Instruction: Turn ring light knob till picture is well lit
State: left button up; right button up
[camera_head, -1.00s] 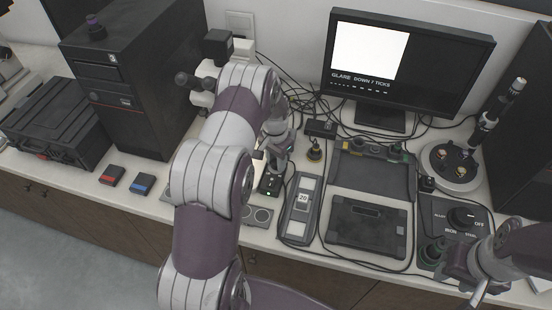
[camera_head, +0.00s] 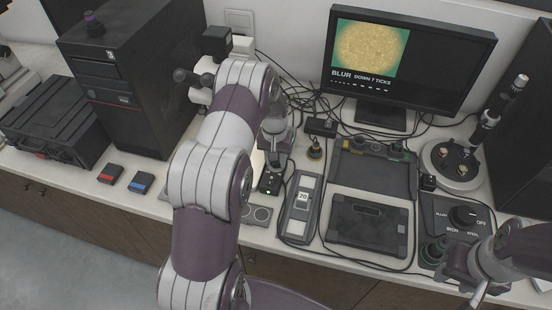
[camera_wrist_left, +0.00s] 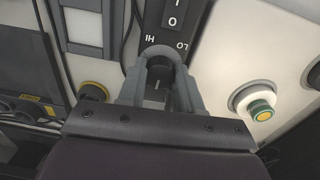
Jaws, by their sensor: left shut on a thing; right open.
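The ring light knob (camera_wrist_left: 158,82) is a dark round knob between HI and LO marks on a black control box (camera_wrist_left: 180,14) in the left wrist view. My left gripper (camera_wrist_left: 158,88) is shut on it, one finger on each side. In the head view my left arm hides most of the knob and box. The monitor (camera_head: 408,70) shows a yellow, grainy round picture on green, with the words BLUR DOWN 7 TICKS. My right gripper (camera_head: 478,290) is at the lower right, open, near a dark knobbed box; its fingers show only in part.
A dark box with a dial marked OFF (camera_head: 464,216) lies at the right. A turntable-like base (camera_head: 452,168) stands behind it. A black tray (camera_head: 366,224) and a grey panel marked 20 (camera_head: 300,208) lie mid-bench. Loose cables run behind.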

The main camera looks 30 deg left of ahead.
pick_arm(q)
jog(key=n, duration=0.5)
jog(key=shift+w+r+n, duration=0.15)
jog(key=shift+n, duration=0.25)
dwell(0.4)
jog(key=o, duration=1)
jog(key=shift+o, duration=0.2)
jog(key=shift+b, duration=0.3)
jog(key=shift+r, duration=0.3)
notch_tip(320, 180, up, 12)
jog(key=b, duration=0.2)
jog(key=shift+s, duration=0.25)
jog(key=shift+a, duration=0.1)
